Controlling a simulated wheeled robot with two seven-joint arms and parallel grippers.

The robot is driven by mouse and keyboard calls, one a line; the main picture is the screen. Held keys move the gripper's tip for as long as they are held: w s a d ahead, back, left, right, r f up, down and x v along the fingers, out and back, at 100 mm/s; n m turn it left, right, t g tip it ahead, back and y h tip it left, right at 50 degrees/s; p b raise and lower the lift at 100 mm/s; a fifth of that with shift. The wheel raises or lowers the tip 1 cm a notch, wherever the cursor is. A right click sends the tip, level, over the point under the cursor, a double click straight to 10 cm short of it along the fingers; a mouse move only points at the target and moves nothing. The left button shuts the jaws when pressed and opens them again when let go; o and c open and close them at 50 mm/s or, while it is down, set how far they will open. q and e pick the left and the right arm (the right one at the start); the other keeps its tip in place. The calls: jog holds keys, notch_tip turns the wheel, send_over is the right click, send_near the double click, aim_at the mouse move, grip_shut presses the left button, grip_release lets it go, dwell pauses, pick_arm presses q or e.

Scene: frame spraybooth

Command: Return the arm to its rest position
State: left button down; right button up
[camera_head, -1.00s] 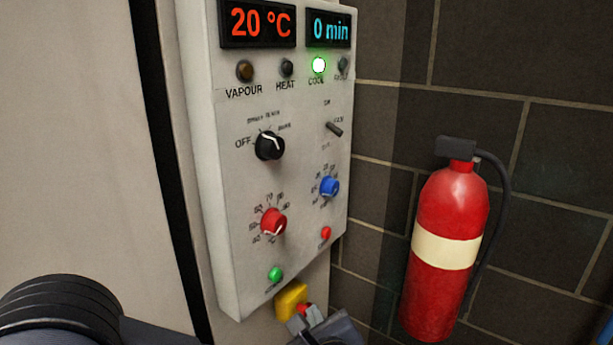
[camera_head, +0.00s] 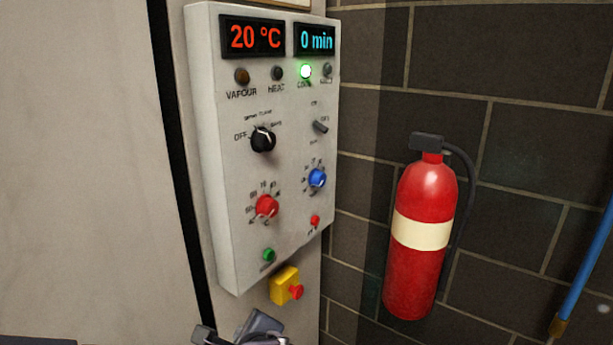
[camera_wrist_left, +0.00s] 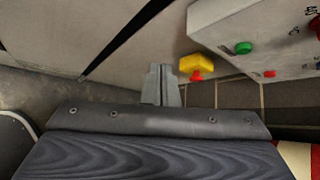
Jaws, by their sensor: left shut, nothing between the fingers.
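My left gripper (camera_head: 205,335) shows at the bottom edge of the head view, below and left of the yellow emergency-stop box, and is partly cut off. In the left wrist view its fingers (camera_wrist_left: 161,84) are together with nothing between them. They are apart from the control panel (camera_head: 225,240) and from the yellow box (camera_head: 283,284) with its red button (camera_head: 296,292). The yellow box also shows in the left wrist view (camera_wrist_left: 194,64), right of the fingertips. My right gripper is not in view.
The panel has several knobs, a lit green lamp (camera_head: 306,71), and displays reading 20 °C and 0 min. A red fire extinguisher (camera_head: 421,270) hangs on the dark brick wall to the right. A blue pole or hose (camera_head: 585,265) is at the far right.

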pick_arm(q)
jog(key=s+a+f+n+g+h+p, duration=0.25)
jog(key=s+a+n+g, duration=0.35)
jog(key=s+a+n, duration=0.6)
jog(key=s+d+r+n+t+h, duration=0.2)
jog(key=s+n+h, duration=0.4)
jog(key=n, duration=0.5)
jog(key=shift+s+d+r+p, duration=0.4)
jog(key=shift+s+r, duration=0.25)
jog(key=shift+s, duration=0.2)
jog(key=shift+h, duration=0.25)
